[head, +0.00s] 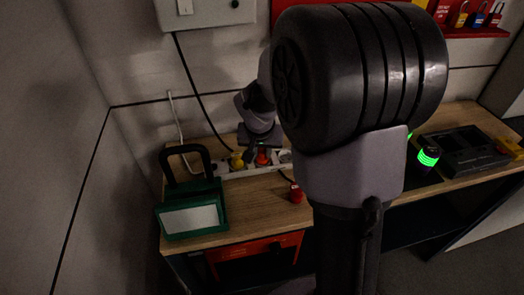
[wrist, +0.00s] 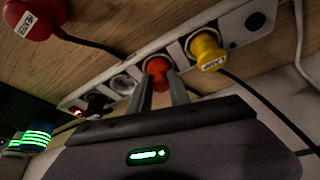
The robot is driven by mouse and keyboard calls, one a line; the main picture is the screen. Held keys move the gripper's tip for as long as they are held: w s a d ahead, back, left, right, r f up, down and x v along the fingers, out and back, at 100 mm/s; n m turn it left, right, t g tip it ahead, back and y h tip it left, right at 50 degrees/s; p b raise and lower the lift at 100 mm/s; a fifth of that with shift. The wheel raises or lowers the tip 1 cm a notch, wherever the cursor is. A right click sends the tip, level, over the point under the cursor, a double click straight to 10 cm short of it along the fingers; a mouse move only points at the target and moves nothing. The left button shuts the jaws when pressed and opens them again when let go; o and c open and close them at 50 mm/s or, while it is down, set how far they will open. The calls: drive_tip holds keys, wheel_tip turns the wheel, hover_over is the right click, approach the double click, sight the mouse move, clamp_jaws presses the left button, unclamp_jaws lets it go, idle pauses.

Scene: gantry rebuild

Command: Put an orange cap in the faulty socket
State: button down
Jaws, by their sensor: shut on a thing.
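A white power strip (head: 222,173) lies along the back of the wooden bench. In the wrist view, the strip (wrist: 232,25) carries a yellow plug or cap (wrist: 207,48) and an orange cap (wrist: 158,68) beside it. My gripper (wrist: 161,88) is shut on the orange cap, which is at a socket between the yellow piece and an open white socket (wrist: 123,84). Whether it is fully seated is hidden by the fingers. In the head view the orange cap (head: 263,158) shows beneath the gripper. I cannot tell which socket is faulty.
A red plug labelled HEATER (wrist: 30,18) lies on the bench in front of the strip. A black plug (wrist: 97,104) sits near the strip's red light. A green case (head: 190,218) stands left; a black tray (head: 462,152) and a green-lit cylinder (head: 428,157) are right.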

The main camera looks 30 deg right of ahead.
drive_tip(key=shift+f+b, duration=0.65)
drive_tip(key=shift+b, duration=0.05)
drive_tip(key=c, duration=1.5)
unclamp_jaws()
drive_tip(key=shift+r, duration=0.15)
drive_tip(key=p+v, duration=0.6)
drive_tip(key=v, duration=0.5)
drive_tip(key=s+a+r+n+t+y, duration=0.1)
drive_tip(key=s+a+r+y, duration=0.1)
drive_tip(key=s+a, duration=0.5)
drive_tip(key=s+a+r+n+t+y+b, duration=0.1)
drive_tip(key=s+a+r+y, duration=0.1)
drive_tip(key=s+a+r, duration=0.3)
drive_tip(key=s+a, duration=0.3)
drive_tip(key=s, duration=0.4)
drive_tip(key=shift+s+a+y, duration=0.2)
drive_tip(key=shift+a+y, duration=0.05)
drive_tip(key=shift+y, duration=0.05)
